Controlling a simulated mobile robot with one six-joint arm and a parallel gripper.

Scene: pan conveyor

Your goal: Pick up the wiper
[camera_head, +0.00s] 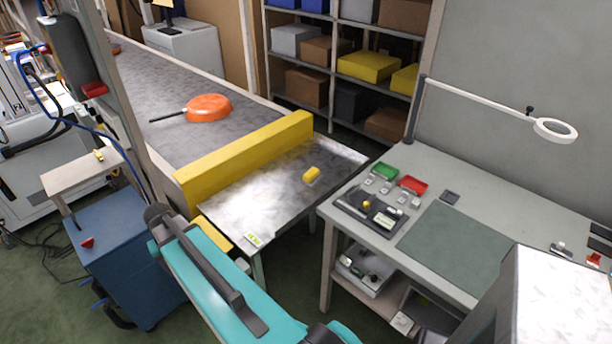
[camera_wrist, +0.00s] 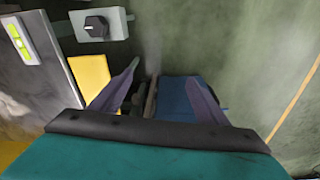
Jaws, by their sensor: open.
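A small yellow block with a pale lower edge (camera_head: 311,174) lies on the bare metal table (camera_head: 262,197); it looks like the wiper, but I cannot tell for certain at this size. My gripper (camera_wrist: 163,72) shows in the wrist view with its two dark fingers apart and nothing between them. It points down past the near corner of the metal table, above the floor and a blue cabinet. The block is out of the wrist view. In the head view my teal arm crosses the lower middle, and the fingers cannot be made out.
A yellow barrier (camera_head: 245,160) separates the metal table from the conveyor (camera_head: 165,88), which carries an orange pan (camera_head: 208,107). A workbench (camera_head: 463,177) with trays and small parts stands right. The blue cabinet (camera_head: 120,255) stands left. A grey knob box (camera_wrist: 97,24) sits by the table edge.

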